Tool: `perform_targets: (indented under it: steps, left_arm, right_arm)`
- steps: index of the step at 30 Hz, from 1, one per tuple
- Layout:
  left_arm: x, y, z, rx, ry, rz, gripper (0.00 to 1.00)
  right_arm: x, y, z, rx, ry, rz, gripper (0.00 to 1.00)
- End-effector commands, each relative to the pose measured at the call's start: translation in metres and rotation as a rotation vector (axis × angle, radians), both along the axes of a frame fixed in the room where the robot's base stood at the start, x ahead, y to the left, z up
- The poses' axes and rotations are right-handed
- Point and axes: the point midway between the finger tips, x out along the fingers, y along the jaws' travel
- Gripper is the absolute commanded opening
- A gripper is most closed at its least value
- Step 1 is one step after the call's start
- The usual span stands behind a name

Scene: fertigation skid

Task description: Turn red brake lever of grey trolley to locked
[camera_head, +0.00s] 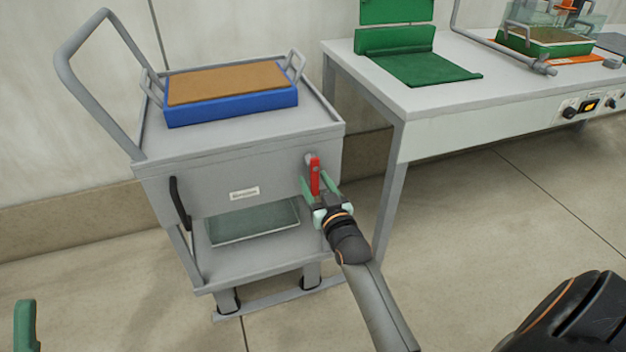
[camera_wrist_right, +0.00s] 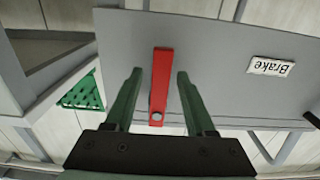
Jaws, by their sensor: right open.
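The red brake lever (camera_head: 315,176) stands close to upright on the front of the grey trolley (camera_head: 210,185), near its right corner. In the right wrist view the lever (camera_wrist_right: 161,80) lies between the two green fingers, with a gap on each side. My right gripper (camera_head: 318,184) is open around the lever. Its fingertips also show in the wrist view (camera_wrist_right: 160,73). A small label reading "Brake" (camera_wrist_right: 271,66) appears upside down there. One green finger of my left gripper (camera_head: 25,325) shows at the lower left edge; the rest is out of frame.
A blue tray with a brown top (camera_head: 232,112) sits on the trolley, and a green-grey panel (camera_head: 253,222) lies on its lower shelf. A black handle (camera_head: 180,202) is on the trolley's left front. A white bench (camera_head: 470,110) stands close on the right. The floor in front is clear.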

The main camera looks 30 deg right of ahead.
Motion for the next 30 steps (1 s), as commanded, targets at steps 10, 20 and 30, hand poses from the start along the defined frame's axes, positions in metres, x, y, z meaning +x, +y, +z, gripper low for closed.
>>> perform_targets:
  steps: [10, 20, 30]
  left_arm:
    - [-0.0001, -0.0004, 0.0, 0.0, 0.0, -0.001, 0.5]
    - [-0.0001, -0.0005, -0.0002, 0.0, 0.001, -0.002, 0.5]
    - [-0.0001, -0.0004, -0.0003, 0.0, 0.002, -0.002, 0.5]
  right_arm:
    - [-0.0001, 0.0001, 0.0001, 0.0, 0.0, 0.0, 0.38]
    - [0.0001, 0.0001, 0.0002, 0.0, 0.0, 0.0, 0.01]
    - [0.0002, 0.0, 0.0005, 0.0, -0.001, 0.0, 0.0]
